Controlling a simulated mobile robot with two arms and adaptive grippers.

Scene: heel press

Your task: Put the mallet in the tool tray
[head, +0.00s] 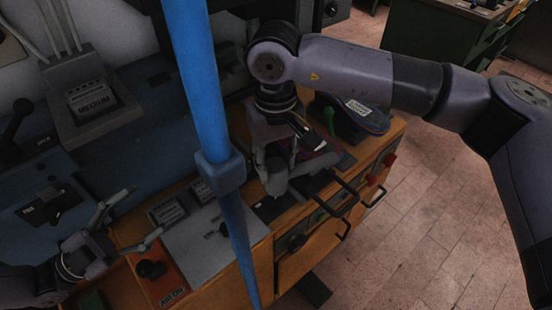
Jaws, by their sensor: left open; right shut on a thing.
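My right gripper (277,178) points down over the wooden bench, right of the blue post. It is shut on a dark, rounded piece that looks like the mallet (274,186); the fingers hide most of it. A dark, shallow area that looks like the tool tray (334,162) lies just right of and behind this gripper. The arm partly covers it, so I cannot tell whether the mallet is over it or touching it. My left gripper (146,215) is open and empty at the lower left, beside the control panel.
A blue upright post (206,100) stands between my grippers. A dark shoe with a white label (360,110) and a green-handled item (328,118) lie at the bench's back right. Black handles (343,229) stick out from the bench front. Tiled floor (430,220) is free at right.

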